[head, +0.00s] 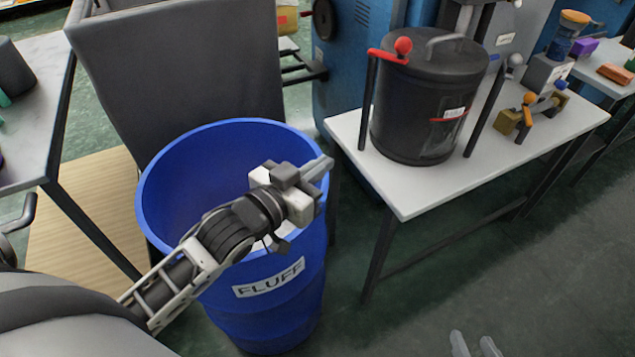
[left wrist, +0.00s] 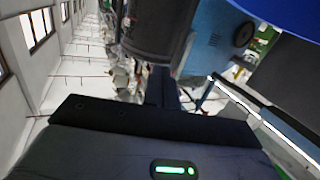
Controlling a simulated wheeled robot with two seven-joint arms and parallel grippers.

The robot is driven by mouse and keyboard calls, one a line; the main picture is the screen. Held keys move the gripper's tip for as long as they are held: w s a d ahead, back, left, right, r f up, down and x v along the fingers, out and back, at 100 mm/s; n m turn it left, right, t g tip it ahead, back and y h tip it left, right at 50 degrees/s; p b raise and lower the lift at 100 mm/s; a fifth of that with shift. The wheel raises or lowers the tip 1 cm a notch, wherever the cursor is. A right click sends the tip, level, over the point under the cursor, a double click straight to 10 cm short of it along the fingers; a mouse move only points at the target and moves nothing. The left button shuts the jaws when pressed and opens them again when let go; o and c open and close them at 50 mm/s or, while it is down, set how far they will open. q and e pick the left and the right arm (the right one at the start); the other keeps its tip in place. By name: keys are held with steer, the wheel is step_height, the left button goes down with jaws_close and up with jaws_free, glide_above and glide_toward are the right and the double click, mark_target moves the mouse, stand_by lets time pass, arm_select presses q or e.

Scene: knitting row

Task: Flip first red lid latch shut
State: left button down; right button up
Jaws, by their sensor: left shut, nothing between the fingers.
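A black pot (head: 425,105) with a dark lid (head: 440,62) stands on a white table. The red latch (head: 388,55), a red bar with a red ball on its end, sits on top of a dark post at the pot's left, by the lid's edge. I cannot tell whether it is fastened. My left gripper (head: 320,169) is shut and empty above the blue barrel's right rim, left of the pot and apart from it. The pot also shows in the left wrist view (left wrist: 152,28), beyond the gripper (left wrist: 162,90). My right gripper (head: 475,345) is open and empty at the bottom edge.
The blue barrel (head: 277,310) marked FLUFF stands left of the white table (head: 404,200). A second post with a grey ball (head: 515,60) is right of the pot. A small device (head: 520,115) with orange parts lies further right. The floor in front is clear.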

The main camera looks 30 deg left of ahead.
arm_select(q)
steer(key=shift+s+d+f+g+p, duration=0.15)
steer(key=shift+s+d+f+g, duration=0.15)
steer(key=shift+s+f, duration=0.4)
steer(key=shift+s+d+f+g+p, duration=0.15)
steer(key=shift+s+d+f+g, duration=0.15)
steer(key=shift+s+f, duration=0.35)
steer(key=shift+w+f, duration=0.1)
steer(key=shift+w, duration=0.05)
steer(key=shift+a, duration=0.1)
steer(key=s+d+f+g, duration=0.4)
steer(key=s+f, duration=0.4)
steer(key=s, duration=0.3)
steer(key=shift+d+f+n+y, duration=0.3)
steer(key=shift+d, duration=0.05)
